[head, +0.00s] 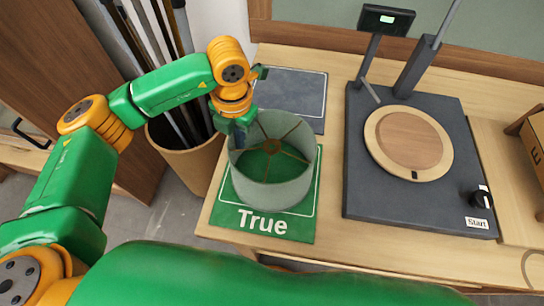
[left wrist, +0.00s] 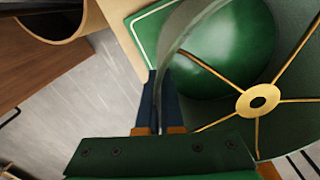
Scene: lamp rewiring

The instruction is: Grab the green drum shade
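The drum shade (head: 272,165) is a pale, grey-green translucent cylinder with an open top and thin brass spokes meeting at a hub. It stands upright over the green mat marked "True" (head: 262,223); I cannot tell whether it touches the mat. My left gripper (head: 240,133) is at the shade's upper left rim. In the left wrist view, the gripper's dark fingers (left wrist: 158,100) are close together with the thin wall of the shade (left wrist: 300,75) between them. The fingers hide part of the rim. My right gripper is not in view.
A dark grey pad (head: 292,97) lies behind the shade. A dark base with a round wooden disc (head: 408,143), posts and a knob stands to the right. A bin with long rods (head: 187,160) is left of the table. A cardboard box (head: 534,140) is at far right.

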